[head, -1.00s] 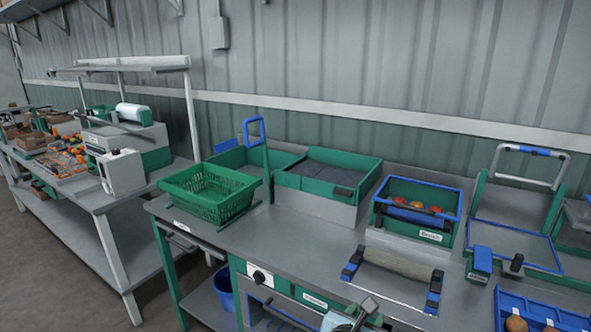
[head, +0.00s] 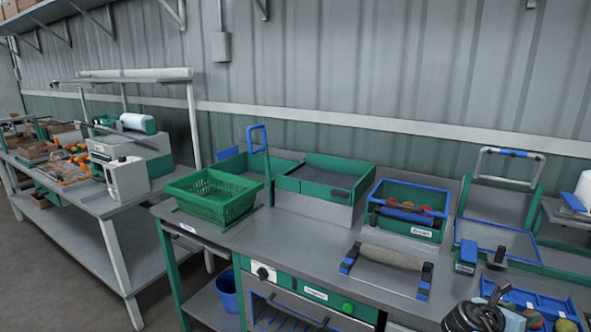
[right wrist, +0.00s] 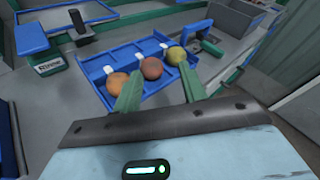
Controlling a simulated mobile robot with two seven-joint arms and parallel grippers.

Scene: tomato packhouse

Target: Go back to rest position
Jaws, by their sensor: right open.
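My right gripper (right wrist: 160,88) is open, with its two green fingers apart and nothing between them. In the head view its dark wrist (head: 475,317) shows at the bottom right, beside the blue divided tray (head: 560,301). The fingers overlap the tray in that picture; I cannot tell the exact gap. My left gripper is not in view.
On the bench, a green basket (head: 213,197), a green-walled bin (head: 325,178), a blue-rimmed crate (head: 427,232) with red fruit and a roller-like handle piece (head: 392,257) stand close together. A blue bucket (head: 228,290) sits below.

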